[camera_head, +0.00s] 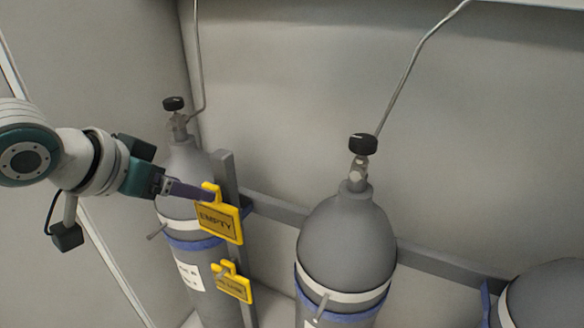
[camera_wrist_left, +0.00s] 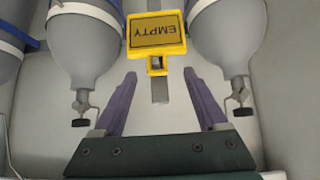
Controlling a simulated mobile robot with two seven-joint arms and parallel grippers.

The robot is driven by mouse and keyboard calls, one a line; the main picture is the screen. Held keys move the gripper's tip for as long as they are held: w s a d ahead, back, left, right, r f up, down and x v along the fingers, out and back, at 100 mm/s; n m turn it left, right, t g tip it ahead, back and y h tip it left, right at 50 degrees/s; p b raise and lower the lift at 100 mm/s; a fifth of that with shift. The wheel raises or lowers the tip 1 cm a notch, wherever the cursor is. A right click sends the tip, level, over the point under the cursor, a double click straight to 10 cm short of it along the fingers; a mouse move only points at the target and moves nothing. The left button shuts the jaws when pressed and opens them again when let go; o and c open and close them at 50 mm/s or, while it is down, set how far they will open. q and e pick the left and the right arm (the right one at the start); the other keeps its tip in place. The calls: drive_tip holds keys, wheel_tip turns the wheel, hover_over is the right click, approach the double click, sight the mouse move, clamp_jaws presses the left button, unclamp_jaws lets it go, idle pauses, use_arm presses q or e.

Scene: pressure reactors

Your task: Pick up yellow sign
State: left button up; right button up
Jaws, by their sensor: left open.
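A yellow sign (camera_head: 219,219) reading "EMPTY" hangs on a grey upright post beside the left cylinder. It also shows upside down in the left wrist view (camera_wrist_left: 157,34). A second yellow sign (camera_head: 233,284) hangs lower on the same post; its text is too small to read. My left gripper (camera_head: 207,193) is at the top of the EMPTY sign. In the wrist view its purple fingers (camera_wrist_left: 160,76) are spread apart, with the sign's narrow top tab between or just beyond their tips. Whether they touch it I cannot tell. My right gripper is not in view.
The left grey cylinder (camera_head: 184,185) stands close behind my left gripper, with a black valve knob (camera_head: 173,103). A middle cylinder (camera_head: 346,240) and a right cylinder (camera_head: 548,297) stand along a grey rail (camera_head: 440,261). A thin pipe (camera_head: 411,65) runs up the wall.

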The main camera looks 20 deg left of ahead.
sight(216, 213)
use_arm(q)
drive_tip(key=x, duration=0.2)
drive_tip(key=b+x, duration=0.1)
drive_tip(key=x, duration=0.1)
drive_tip(key=shift+w+d+f, duration=0.25)
drive_tip(key=shift+f, duration=0.05)
clamp_jaws()
idle(0.3)
idle(0.3)
